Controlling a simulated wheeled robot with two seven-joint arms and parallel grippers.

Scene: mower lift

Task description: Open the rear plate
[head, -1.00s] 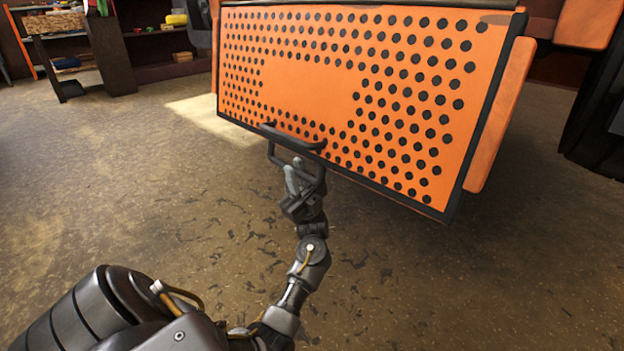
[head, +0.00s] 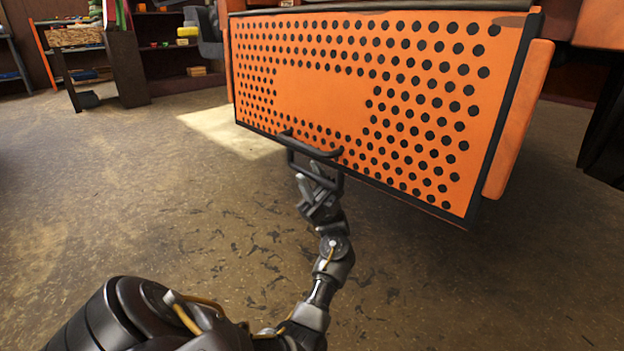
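The rear plate (head: 320,95) is an orange panel with black round holes and a dark frame, in the upper middle and right of the head view. It is tilted, its lower edge above the floor. A dark bar handle (head: 306,152) sticks out from its lower edge, left of the middle. My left gripper (head: 311,184) is at the handle, its fingers by the handle's outer bar. The fingers overlap the bar, and I cannot tell whether they are closed around it. My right gripper is not in view.
Orange body parts (head: 518,120) stand right of the plate. Shelves with small items (head: 165,50) and a dark cabinet stand at the back left. The brown floor (head: 130,190) is clear at left and in front.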

